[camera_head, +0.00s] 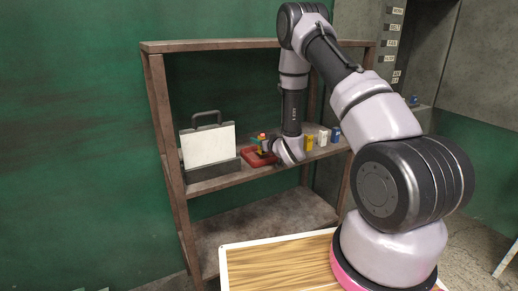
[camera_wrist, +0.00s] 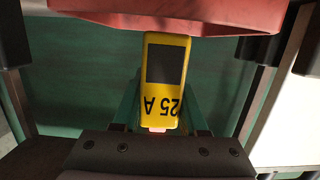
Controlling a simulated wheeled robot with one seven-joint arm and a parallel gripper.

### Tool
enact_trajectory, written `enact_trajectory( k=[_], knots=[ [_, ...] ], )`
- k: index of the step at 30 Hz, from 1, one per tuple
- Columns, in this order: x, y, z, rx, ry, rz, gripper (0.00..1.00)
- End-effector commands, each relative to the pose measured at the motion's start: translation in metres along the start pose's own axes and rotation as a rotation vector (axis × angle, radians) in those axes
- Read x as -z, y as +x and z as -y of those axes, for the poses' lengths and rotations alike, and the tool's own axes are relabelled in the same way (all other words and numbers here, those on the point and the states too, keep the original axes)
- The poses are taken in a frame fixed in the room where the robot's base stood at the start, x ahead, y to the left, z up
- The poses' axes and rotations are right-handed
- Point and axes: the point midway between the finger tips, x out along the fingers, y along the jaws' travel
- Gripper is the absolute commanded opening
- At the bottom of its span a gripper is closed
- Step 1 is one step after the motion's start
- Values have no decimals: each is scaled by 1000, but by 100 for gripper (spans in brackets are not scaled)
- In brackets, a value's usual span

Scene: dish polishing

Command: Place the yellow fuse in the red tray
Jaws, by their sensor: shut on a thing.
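My gripper (camera_head: 262,143) is at the shelf's upper board, over the red tray (camera_head: 247,158). In the wrist view, the green fingers of my gripper (camera_wrist: 160,108) are shut on the yellow fuse (camera_wrist: 167,40), which has a dark panel and upside-down "25 A" lettering. The red tray (camera_wrist: 190,14) fills the top of that view, and the fuse's far end meets its edge there. I cannot tell whether they touch. In the head view the held fuse is tiny and partly hidden by my gripper.
A white case with a grey handle (camera_head: 208,146) stands left of the tray. A yellow block (camera_head: 309,142), a white block (camera_head: 322,138) and a blue block (camera_head: 335,134) stand to the right. The shelf's lower board (camera_head: 262,222) is clear. Wooden uprights frame the shelf.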

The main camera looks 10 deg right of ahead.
Motion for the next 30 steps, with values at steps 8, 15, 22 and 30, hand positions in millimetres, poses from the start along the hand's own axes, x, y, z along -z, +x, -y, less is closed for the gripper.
enact_trajectory(
  k=[8, 15, 22, 30],
  knots=[
    [-33, 6, 0, 0, -1, 0, 0],
    [-33, 6, 0, -1, 0, 0, 0],
    [-36, 7, 0, -1, 0, 1, 72],
    [-35, 6, 0, -1, 0, 1, 72]
  ],
)
